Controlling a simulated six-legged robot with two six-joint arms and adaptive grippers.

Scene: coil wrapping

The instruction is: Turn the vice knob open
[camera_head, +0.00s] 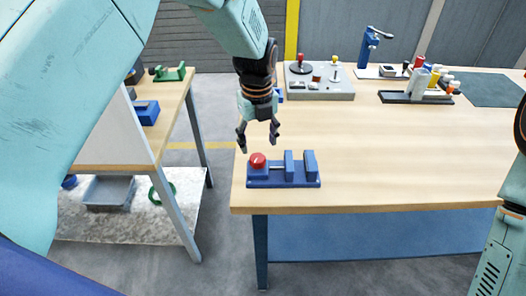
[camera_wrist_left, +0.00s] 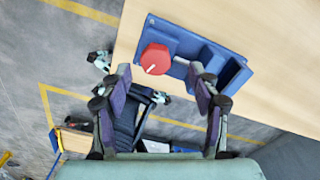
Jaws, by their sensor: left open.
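The blue vice (camera_head: 285,181) lies near the front left corner of the wooden table, with two upright jaw blocks set apart. Its round red knob (camera_head: 257,159) is at the left end. In the left wrist view the knob (camera_wrist_left: 155,59) bears a white line, and the blue vice body (camera_wrist_left: 232,68) extends to the right. My left gripper (camera_head: 258,146) is open and empty, pointing down just above the knob. In the left wrist view, its fingers (camera_wrist_left: 160,77) spread either side of the knob, with no contact clearly visible. My right gripper is out of view; only part of that arm shows.
A grey control box (camera_head: 318,87) with a red-topped lever stands behind the vice. A blue hand-lever device (camera_head: 370,50) and a dark rack (camera_head: 415,97) are farther right. The wooden table (camera_head: 400,150) is clear right of the vice. A side bench stands left across a gap.

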